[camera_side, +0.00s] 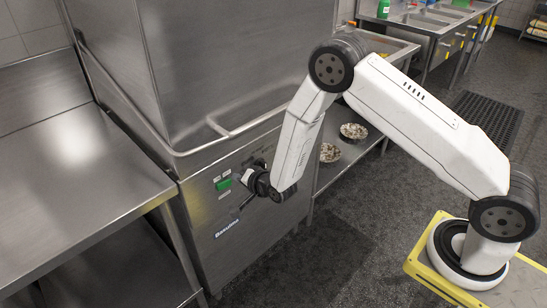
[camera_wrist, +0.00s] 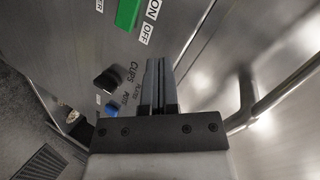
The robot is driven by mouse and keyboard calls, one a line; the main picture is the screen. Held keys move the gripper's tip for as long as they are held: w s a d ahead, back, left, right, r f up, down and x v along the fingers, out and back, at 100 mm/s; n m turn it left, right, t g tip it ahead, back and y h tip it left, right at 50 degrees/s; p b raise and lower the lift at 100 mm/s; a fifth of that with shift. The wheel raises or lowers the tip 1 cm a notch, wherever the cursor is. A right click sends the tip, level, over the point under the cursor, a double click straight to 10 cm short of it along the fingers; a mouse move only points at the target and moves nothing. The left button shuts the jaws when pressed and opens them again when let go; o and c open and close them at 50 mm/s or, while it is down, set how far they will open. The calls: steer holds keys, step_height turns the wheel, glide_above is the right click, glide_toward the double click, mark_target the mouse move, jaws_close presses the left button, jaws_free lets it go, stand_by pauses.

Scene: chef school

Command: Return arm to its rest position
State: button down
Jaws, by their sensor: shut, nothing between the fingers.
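My arm reaches from its base on the right to the front of a steel dishwasher (camera_side: 235,215) in the side view, bent at the elbow with its wrist low beside the control panel. In the wrist view my gripper (camera_wrist: 155,63) has its two dark fingers together, with nothing held. A green switch (camera_wrist: 128,13) marked ON and OFF is beyond the fingertips; it also shows in the side view (camera_side: 223,184), to the left of my wrist. A black knob (camera_wrist: 107,80) and a blue button (camera_wrist: 112,109) are left of the fingers. I cannot tell whether the fingers touch the panel.
A steel handle bar (camera_side: 235,130) runs across the dishwasher's front above my wrist. A steel counter (camera_side: 70,185) stands at left. The floor (camera_side: 370,210) below the arm is open.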

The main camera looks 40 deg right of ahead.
steer(key=s+d+r+n+g, duration=0.2)
steer(key=s+r+n+g, duration=0.1)
steer(key=s, duration=0.5)
steer(key=s+d+r+n+g, duration=0.2)
steer(key=s+r+n+g, duration=0.2)
steer(key=s, duration=0.5)
steer(key=s+d+r+n+g, duration=0.2)
steer(key=s+r+n+g, duration=0.1)
steer(key=s+r+n, duration=0.2)
steer(key=s+r, duration=0.2)
steer(key=s, duration=0.2)
steer(key=shift+s+d+r+g, duration=0.15)
steer(key=shift+d+g, duration=0.05)
steer(key=shift+g, duration=0.1)
